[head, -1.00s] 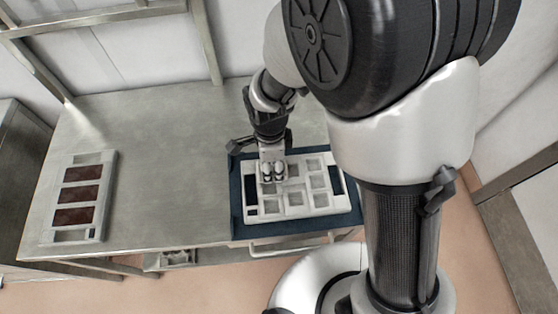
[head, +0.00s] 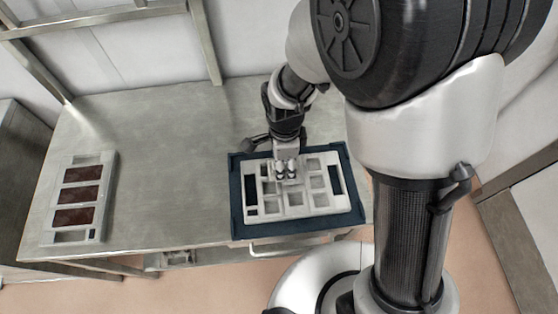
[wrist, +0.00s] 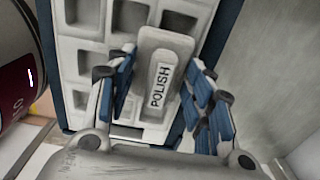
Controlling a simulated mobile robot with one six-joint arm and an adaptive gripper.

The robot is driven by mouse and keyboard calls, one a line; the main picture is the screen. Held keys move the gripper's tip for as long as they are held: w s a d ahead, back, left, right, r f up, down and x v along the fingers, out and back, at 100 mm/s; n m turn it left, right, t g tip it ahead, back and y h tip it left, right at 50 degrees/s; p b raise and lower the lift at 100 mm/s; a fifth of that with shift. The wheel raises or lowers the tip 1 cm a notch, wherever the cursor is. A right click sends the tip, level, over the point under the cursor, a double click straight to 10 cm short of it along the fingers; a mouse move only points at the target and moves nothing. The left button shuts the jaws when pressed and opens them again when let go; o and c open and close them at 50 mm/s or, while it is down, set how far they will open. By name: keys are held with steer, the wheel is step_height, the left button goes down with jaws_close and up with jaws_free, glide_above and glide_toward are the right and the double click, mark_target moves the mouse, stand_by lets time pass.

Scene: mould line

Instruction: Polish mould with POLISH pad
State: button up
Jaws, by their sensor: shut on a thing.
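The white mould (head: 264,211) with several square cavities lies on a dark blue mat (head: 237,195) at the right of the table. It also fills the left of the wrist view (wrist: 95,48). My gripper (head: 286,168) is over the mould's far middle part. In the wrist view, its blue-padded fingers (wrist: 160,92) are shut on a pale grey pad marked POLISH (wrist: 165,52). The pad is at the mould, but I cannot tell whether it touches the surface. The pad's underside is hidden.
A pale rack (head: 108,180) at the table's left holds three dark brown pads (head: 79,195), with an empty slot at its near end. The steel table (head: 170,150) is clear between rack and mat. A metal frame (head: 205,45) stands behind.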

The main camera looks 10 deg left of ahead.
mark_target(270, 178)
steer(key=shift+w+d+f, duration=0.1)
steer(key=shift+w+d, duration=0.1)
steer(key=shift+d, duration=0.7)
steer(key=shift+w+d+f, duration=0.1)
steer(key=shift+w+d, duration=0.15)
steer(key=shift+d, duration=0.6)
steer(key=shift+w+d, duration=0.2)
steer(key=shift+d, duration=0.7)
steer(key=shift+w+d+r, duration=0.1)
steer(key=shift+w+d, duration=0.1)
steer(key=shift+d, duration=0.5)
steer(key=shift+w+d, duration=0.2)
steer(key=shift+d, duration=0.45)
steer(key=shift+s+a+r, duration=0.1)
steer(key=shift+s+a, duration=0.1)
steer(key=shift+a, duration=0.55)
steer(key=shift+s+a+r, duration=0.1)
steer(key=shift+s+a, duration=0.05)
steer(key=shift+a, duration=0.6)
steer(key=shift+s+a+f, duration=0.1)
steer(key=shift+s+a, duration=0.2)
steer(key=shift+a, duration=0.65)
steer(key=shift+s+a+f, duration=0.1)
steer(key=shift+s+a, duration=0.2)
steer(key=shift+a, duration=0.7)
steer(key=shift+s+a+f, duration=0.1)
steer(key=shift+s+a, duration=0.2)
steer(key=shift+a, duration=0.65)
